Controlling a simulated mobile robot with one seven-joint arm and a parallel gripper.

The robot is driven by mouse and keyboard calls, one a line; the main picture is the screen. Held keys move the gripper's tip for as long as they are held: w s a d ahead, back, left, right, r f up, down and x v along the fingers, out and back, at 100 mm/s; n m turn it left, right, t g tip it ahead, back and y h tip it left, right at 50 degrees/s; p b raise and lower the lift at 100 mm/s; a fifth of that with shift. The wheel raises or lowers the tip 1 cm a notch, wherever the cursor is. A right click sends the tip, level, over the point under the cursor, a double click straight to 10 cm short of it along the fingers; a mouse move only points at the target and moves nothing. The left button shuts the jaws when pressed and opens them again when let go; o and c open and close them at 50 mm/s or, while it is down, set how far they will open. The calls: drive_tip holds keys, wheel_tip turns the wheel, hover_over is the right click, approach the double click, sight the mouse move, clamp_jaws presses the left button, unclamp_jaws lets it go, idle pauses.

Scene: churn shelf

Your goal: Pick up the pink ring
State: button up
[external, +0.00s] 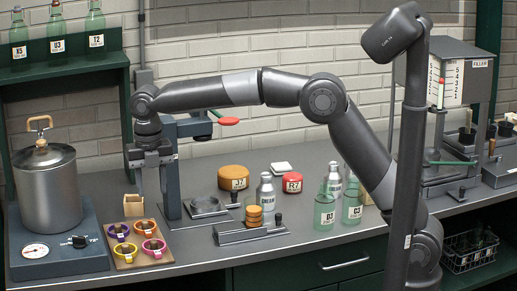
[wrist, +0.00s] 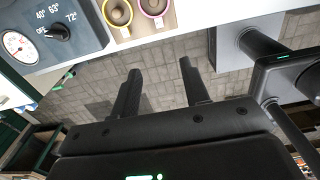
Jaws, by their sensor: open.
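The pink ring (external: 161,252) lies at the front right of a wooden tray (external: 139,262) on the counter, around a brown peg-like piece, in the external view. It also shows, partly cut off, at the top edge of the wrist view (wrist: 157,14). A yellow-orange ring (external: 125,257) sits to its left. My gripper (external: 152,190) is open, empty and pointing down, above and behind the tray. In the wrist view both fingers of my gripper (wrist: 160,88) are apart with nothing between them.
A metal churn (external: 44,188) on a dial base (external: 55,245) stands left of the tray. A small wooden box (external: 133,205) is behind the tray. A press stand (external: 185,165) is close to the right of my gripper. Bottles and tins stand farther right.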

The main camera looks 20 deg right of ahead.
hover_over(157, 252)
drive_tip(key=f, duration=1.3)
drive_tip(key=shift+s+f, duration=0.15)
drive_tip(key=shift+s, duration=0.25)
drive_tip(key=f, duration=0.3)
drive_tip(key=w+f, duration=0.1)
drive_tip(key=f, duration=0.1)
drive_tip(key=shift+f, duration=0.1)
clamp_jaws()
